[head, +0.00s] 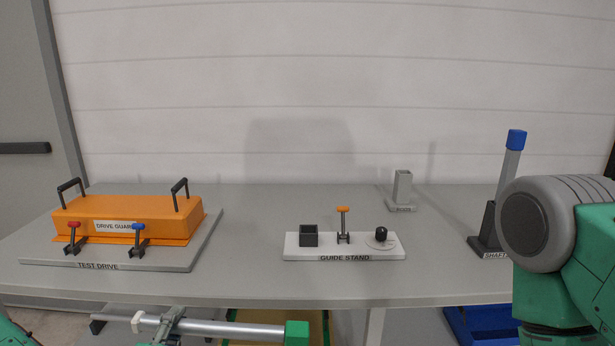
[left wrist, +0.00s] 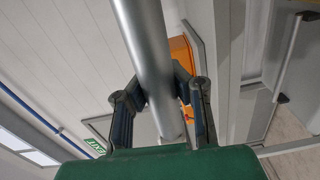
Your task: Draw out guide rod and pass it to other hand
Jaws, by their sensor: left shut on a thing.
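My left gripper (head: 172,326) is low in front of the table, shut on a silver-grey rod, the guide rod (head: 230,328). In the left wrist view the rod (left wrist: 154,62) runs between the two dark fingers of the gripper (left wrist: 158,92). The guide stand (head: 293,253) on the table is a white base with a dark square socket, an orange-topped clamp and a black knob. My right gripper is out of view.
The orange drive guard (head: 150,212) sits on the test drive plate (head: 180,258) at left. A small grey holder (head: 402,188) stands at the back. A blue tray (head: 485,325) is below the table.

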